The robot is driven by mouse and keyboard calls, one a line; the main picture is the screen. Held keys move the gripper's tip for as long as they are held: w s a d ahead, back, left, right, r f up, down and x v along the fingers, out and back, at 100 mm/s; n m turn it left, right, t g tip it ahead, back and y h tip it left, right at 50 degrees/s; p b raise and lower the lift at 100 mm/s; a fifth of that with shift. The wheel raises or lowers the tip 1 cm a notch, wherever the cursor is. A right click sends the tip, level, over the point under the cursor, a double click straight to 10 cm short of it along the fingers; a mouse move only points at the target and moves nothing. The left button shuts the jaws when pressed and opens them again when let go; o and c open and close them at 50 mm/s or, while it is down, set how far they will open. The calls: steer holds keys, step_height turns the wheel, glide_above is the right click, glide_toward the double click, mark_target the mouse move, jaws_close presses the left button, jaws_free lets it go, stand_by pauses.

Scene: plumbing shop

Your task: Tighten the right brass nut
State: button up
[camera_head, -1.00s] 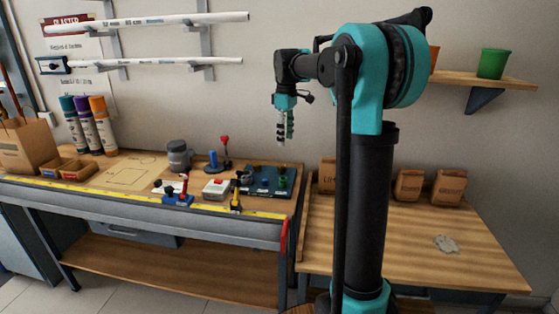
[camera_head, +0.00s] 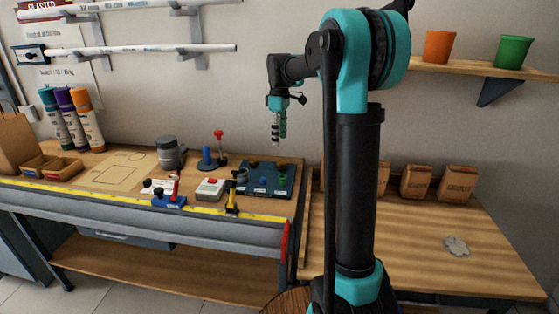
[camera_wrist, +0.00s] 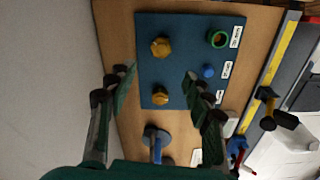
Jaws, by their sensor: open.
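The dark blue board (camera_wrist: 183,62) lies on the wooden bench and carries two brass nuts. The right brass nut (camera_wrist: 161,47) is the upper one in the wrist view, and the other brass nut (camera_wrist: 160,96) is below it. In the head view the board (camera_head: 262,190) is small and its nuts are hard to make out. My gripper (camera_head: 277,141) hangs pointing down above the board, apart from it. In the wrist view my gripper (camera_wrist: 158,82) is open and empty, its fingers spread to either side of the nuts' column.
A green ring (camera_wrist: 218,38) and a blue piece (camera_wrist: 208,71) sit on the board's front side with white labels. A red-topped stand (camera_head: 219,150), a grey jar (camera_head: 170,153) and a red-and-white box (camera_head: 210,189) stand to the left. Yellow tape (camera_head: 130,203) marks the bench's front edge.

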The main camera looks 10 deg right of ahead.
mark_target(280, 162)
step_height(280, 162, down, 10)
steer(key=shift+f, duration=0.15)
steer(key=shift+c, duration=0.3)
steer(key=c, duration=1.1)
